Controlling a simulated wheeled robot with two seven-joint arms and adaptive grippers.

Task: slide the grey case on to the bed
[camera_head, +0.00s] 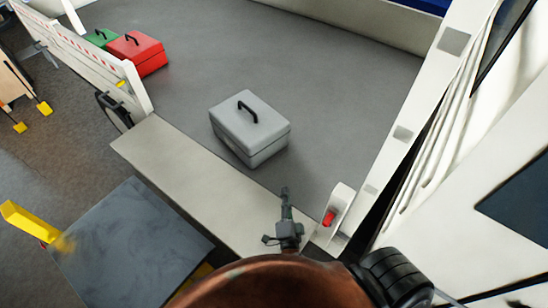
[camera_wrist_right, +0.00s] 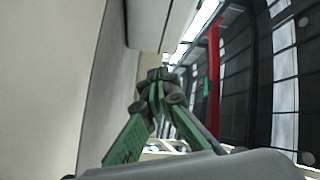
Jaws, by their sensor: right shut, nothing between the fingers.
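The grey case (camera_head: 250,128), a closed box with a black handle on its lid, sits upright on the grey floor of the bed (camera_head: 330,75). Its near corner lies just inside the pale sill (camera_head: 200,180) along the bed's edge. My right gripper (camera_head: 285,192) is shut and empty over the sill's right end, below and to the right of the case and apart from it in the picture. Its green fingers (camera_wrist_right: 155,80) are together in the right wrist view, beside large pale surfaces that I cannot identify for certain. My left gripper is not in view.
A red case (camera_head: 138,54) and a green case (camera_head: 102,37) stand at the bed's far left, by the white side panel (camera_head: 90,60). A dark platform (camera_head: 130,245) with yellow parts stands below the sill. Bed floor beyond the grey case is clear.

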